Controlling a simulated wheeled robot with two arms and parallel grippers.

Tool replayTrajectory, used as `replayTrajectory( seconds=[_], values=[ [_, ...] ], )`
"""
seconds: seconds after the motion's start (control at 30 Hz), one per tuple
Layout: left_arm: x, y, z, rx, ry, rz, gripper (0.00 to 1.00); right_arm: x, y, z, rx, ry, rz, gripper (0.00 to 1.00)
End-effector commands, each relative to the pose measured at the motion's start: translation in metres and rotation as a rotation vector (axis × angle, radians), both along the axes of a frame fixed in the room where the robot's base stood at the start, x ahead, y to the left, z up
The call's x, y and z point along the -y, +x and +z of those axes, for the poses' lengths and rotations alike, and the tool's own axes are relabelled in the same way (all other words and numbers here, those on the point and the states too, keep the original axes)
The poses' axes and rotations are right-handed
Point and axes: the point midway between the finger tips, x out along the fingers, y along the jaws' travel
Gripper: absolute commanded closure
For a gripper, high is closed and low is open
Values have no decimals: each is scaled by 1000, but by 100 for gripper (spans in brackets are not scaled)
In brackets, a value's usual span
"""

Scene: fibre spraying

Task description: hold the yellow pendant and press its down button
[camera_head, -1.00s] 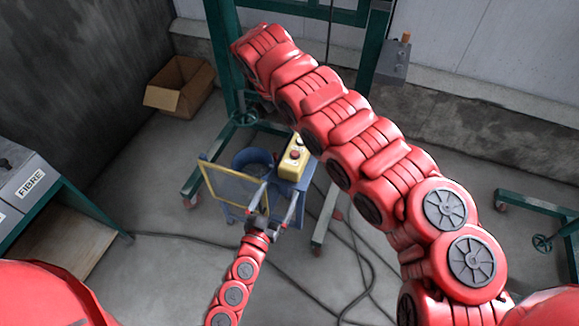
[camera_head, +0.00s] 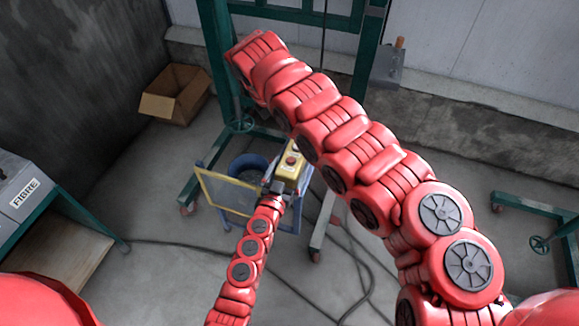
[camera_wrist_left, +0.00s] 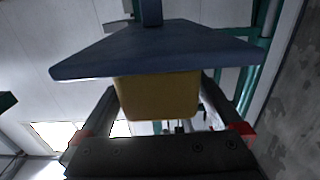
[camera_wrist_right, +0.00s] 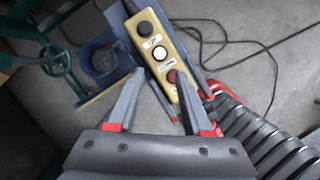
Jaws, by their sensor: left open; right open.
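The right wrist view shows the pendant (camera_wrist_right: 181,64) with black, white and red buttons; I cannot read which label is down. My left gripper (camera_head: 279,187) is at the pendant's near side. In the left wrist view its open fingers (camera_wrist_left: 155,108) lie either side of the yellow pendant body (camera_wrist_left: 158,98), with gaps visible. My right gripper (camera_wrist_right: 161,73) is open over the pendant, fingertips near its red-button end; the head view hides it behind my right arm.
A blue plate (camera_wrist_left: 160,52) is just beyond the left fingers. A yellow-framed mesh panel (camera_head: 227,193) and blue bucket (camera_head: 249,167) stand left of the pendant. Cables (camera_head: 350,270) cross the floor. A cardboard box (camera_head: 176,94) and green frame (camera_head: 222,60) are behind.

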Motion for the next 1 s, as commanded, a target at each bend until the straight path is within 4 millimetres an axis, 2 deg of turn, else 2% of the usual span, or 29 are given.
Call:
replayTrajectory(
  seconds=[0.07, 0.6, 0.67, 0.9, 1.0],
  values=[
    [0, 0, 0, 0, 0, 0, 2, 0, 0, 0, 0, 0, 0, 50],
    [0, 0, 0, 0, 0, 0, 99, 0, 0, 0, 0, 0, 0, 50],
    [0, 0, 0, 0, 0, 0, 100, 0, 0, 0, 0, 0, 0, 57],
    [0, 0, 0, 0, 0, 0, 100, 0, 0, 0, 0, 0, 0, 100],
    [0, 0, 0, 0, 0, 0, 100, 0, 0, 0, 0, 0, 0, 100]
  ],
)
